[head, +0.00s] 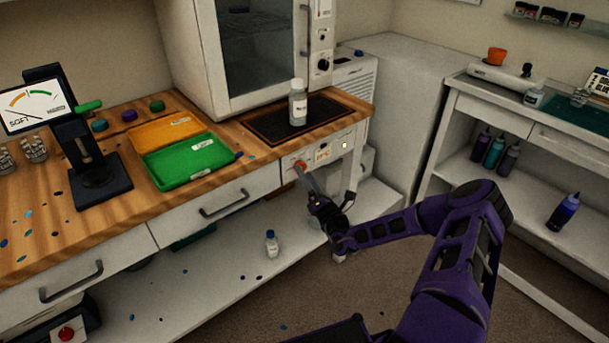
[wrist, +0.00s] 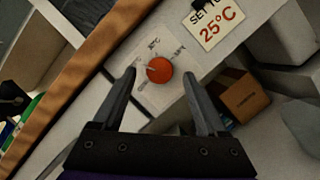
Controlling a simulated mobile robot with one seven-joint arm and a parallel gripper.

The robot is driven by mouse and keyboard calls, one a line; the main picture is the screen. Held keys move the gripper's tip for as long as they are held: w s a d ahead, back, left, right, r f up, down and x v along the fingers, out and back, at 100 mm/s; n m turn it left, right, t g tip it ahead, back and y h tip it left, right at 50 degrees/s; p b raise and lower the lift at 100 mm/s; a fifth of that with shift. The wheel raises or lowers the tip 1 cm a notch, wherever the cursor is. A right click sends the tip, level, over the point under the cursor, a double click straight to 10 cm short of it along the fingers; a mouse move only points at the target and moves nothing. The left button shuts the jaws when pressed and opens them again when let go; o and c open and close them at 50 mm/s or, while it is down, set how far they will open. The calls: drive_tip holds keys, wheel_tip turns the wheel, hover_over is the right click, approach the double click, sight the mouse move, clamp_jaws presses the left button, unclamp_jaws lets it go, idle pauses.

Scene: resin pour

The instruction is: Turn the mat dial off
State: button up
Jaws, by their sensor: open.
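The mat dial is a round orange-red knob (wrist: 160,71) on a pale scale plate on the bench front; it also shows in the head view (head: 299,164). A small light mark on it points toward the left in the wrist view; the scale print is too small to read surely. My gripper (wrist: 160,76) is open, with one finger on each side of the dial; I cannot tell whether they touch it. In the head view my gripper (head: 304,172) reaches up to the bench front. The dark heating mat (head: 262,126) lies on the bench above, with a white-labelled bottle (head: 298,104) on it.
A "25°C" sign (wrist: 217,27) is beside the dial. A drawer front (head: 222,200) is left of it and a shelf (head: 225,275) with a small bottle (head: 271,244) is below. A brown box (wrist: 243,96) shows beyond my right finger. Floor is open in front.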

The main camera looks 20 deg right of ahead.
drive_tip(key=shift+w+a+r, duration=0.15)
drive_tip(key=shift+w+r, duration=0.05)
drive_tip(key=shift+w, duration=0.5)
clamp_jaws()
